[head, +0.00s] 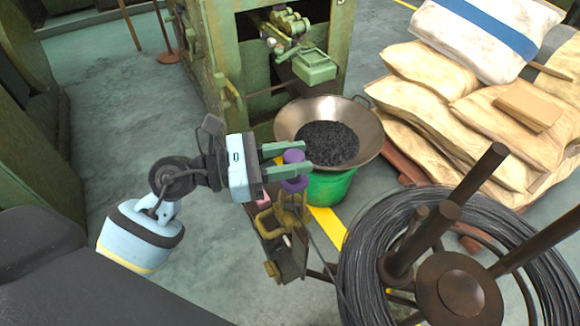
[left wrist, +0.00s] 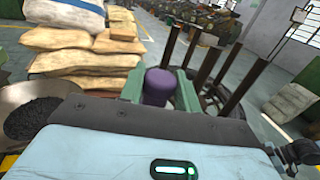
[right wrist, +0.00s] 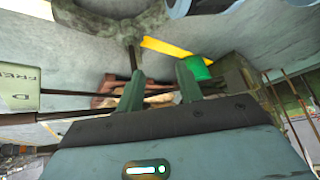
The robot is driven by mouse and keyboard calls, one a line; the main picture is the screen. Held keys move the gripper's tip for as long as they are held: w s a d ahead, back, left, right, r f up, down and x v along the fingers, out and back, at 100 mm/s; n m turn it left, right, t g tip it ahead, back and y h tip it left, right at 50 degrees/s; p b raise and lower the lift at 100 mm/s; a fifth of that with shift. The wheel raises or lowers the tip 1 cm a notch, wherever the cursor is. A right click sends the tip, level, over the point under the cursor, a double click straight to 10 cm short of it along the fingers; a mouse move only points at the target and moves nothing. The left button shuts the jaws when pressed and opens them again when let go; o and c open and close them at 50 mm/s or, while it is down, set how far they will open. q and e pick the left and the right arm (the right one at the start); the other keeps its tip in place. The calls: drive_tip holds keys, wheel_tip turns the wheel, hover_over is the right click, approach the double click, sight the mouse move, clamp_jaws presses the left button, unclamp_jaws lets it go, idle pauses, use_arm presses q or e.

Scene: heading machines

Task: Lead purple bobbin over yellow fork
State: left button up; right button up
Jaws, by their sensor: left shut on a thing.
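The purple bobbin (head: 295,184) is held between the green fingers of my left gripper (head: 292,161). In the left wrist view the bobbin (left wrist: 158,87) stands between both fingertips. The yellow fork (head: 284,214) is a worn ochre bracket on a small stand, just below the bobbin in the head view. The bobbin's lower end appears close above the fork's prongs; whether they touch I cannot tell. My right gripper shows only in the right wrist view (right wrist: 160,85), with its fingers apart and nothing between them.
A metal bowl of dark bits (head: 327,132) sits on a green bucket (head: 328,187) behind the fork. A black wire coil on a rusty reel (head: 370,240) stands at right. Sacks (head: 415,110) are piled behind. A green machine (head: 240,60) stands at the back. Floor is clear at left.

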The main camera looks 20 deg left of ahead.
use_arm(q)
drive_tip(key=w+a+r, duration=0.1)
drive_tip(key=w+a, duration=0.1)
drive_tip(key=w, duration=0.5)
drive_tip(key=shift+b, duration=0.45)
drive_tip(key=shift+w+r, duration=0.1)
drive_tip(key=shift+r, duration=0.05)
idle(0.7)
